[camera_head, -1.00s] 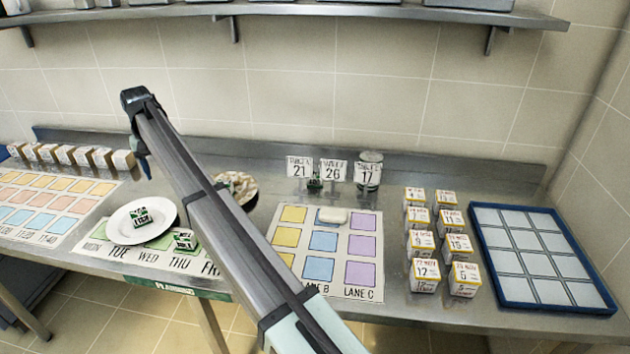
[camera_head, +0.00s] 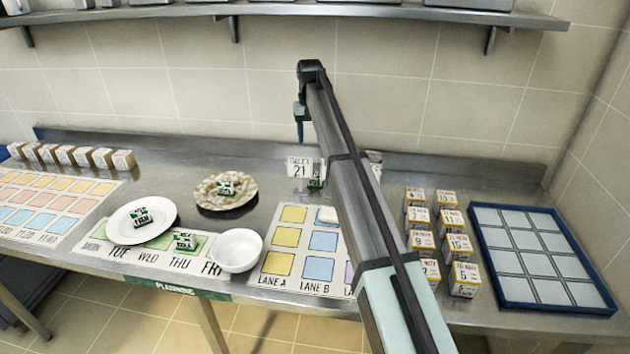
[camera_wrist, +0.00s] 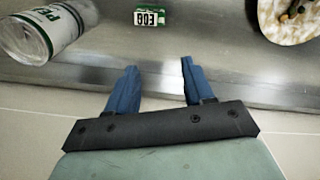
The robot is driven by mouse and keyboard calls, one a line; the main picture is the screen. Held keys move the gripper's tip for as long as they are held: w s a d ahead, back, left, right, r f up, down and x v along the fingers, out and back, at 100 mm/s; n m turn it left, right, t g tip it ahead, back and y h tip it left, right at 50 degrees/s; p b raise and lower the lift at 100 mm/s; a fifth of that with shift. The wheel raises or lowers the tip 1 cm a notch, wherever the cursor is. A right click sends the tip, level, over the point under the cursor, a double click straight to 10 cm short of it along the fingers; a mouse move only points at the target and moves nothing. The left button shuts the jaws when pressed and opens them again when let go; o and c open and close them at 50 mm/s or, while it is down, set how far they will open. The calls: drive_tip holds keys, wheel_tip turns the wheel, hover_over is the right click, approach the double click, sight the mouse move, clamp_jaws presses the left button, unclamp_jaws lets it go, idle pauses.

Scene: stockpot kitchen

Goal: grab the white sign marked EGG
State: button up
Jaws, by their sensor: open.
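A small white and green piece with a black label (camera_wrist: 149,17) lies at the top of the wrist view; its lettering looks upside down and could read EGG, but I cannot be sure. What seems the same piece (camera_head: 315,183) shows in the head view, beside a white sign marked 21 (camera_head: 300,167). My gripper (camera_wrist: 160,78) is open and empty, with its two blue fingers apart from the piece. In the head view my gripper (camera_head: 300,113) hangs above and behind the 21 sign. My arm hides most of what stands to the right of it.
A white bowl (camera_head: 236,250), a white plate (camera_head: 126,226) and several small boxes (camera_head: 420,238) stand on the counter. A blue tray (camera_head: 478,250) is at right.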

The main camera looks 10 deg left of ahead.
sight(317, 174)
drive_tip(key=f+n, duration=0.3)
drive_tip(key=n, duration=0.2)
drive_tip(key=s+d+f+n, duration=0.1)
drive_tip(key=f+n, duration=0.1)
drive_tip(key=n, duration=0.3)
drive_tip(key=s+d+f+n, duration=0.1)
drive_tip(key=f+n, duration=0.2)
drive_tip(key=n, duration=0.2)
drive_tip(key=shift+d+f, duration=0.25)
drive_tip(key=shift+f, duration=0.1)
drive_tip(key=shift+s+f, duration=0.2)
drive_tip(key=shift+f, duration=1.15)
drive_tip(key=shift+s+f, duration=0.2)
drive_tip(key=shift+f, duration=1.15)
clamp_jaws()
